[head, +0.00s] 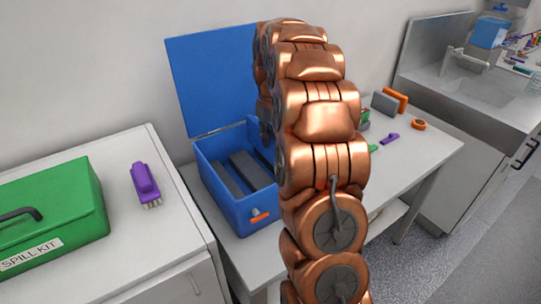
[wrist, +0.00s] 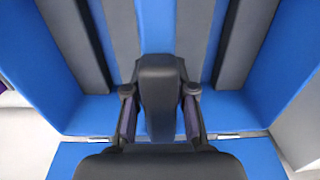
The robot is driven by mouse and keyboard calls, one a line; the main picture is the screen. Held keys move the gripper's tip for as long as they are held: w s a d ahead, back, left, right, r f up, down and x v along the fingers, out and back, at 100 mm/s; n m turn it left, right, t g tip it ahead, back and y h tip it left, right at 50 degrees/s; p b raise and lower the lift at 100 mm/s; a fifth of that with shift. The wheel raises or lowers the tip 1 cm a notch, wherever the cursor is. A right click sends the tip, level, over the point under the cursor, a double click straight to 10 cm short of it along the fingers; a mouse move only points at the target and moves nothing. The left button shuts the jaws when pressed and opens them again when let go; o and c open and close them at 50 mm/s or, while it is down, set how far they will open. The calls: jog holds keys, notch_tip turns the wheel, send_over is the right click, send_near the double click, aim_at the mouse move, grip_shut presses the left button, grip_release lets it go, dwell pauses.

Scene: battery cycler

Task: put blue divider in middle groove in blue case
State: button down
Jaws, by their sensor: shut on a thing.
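The blue case (head: 224,202) stands on the white bench with its blue lid (head: 205,85) raised against the wall. Dark grey slabs stand inside it in rows; they also show in the wrist view (wrist: 245,40). In the wrist view my gripper (wrist: 160,118) is over the near part of the case, fingers either side of the centre. It is shut on what seems to be the blue divider (wrist: 155,30), a blue strip running away between grey slabs. My gripper's body covers the near part, so I cannot tell how it sits in the groove. The arm hides my gripper in the head view.
A green spill kit box (head: 60,210) and a purple brush (head: 145,184) are on the left counter. An orange ring (head: 419,124), a purple item (head: 390,138) and upright grey and orange pieces (head: 390,101) lie right of my arm. A sink is at far right.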

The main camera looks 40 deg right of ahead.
aim_at(270, 127)
jog(key=shift+f+p, duration=1)
jog(key=shift+f, duration=3.05)
jog(key=shift+f, duration=0.1)
jog(key=c, duration=1)
grip_release()
jog(key=shift+o, duration=0.2)
notch_tip(270, 127, up, 12)
jog(key=b, duration=0.3)
jog(key=shift+s, duration=0.1)
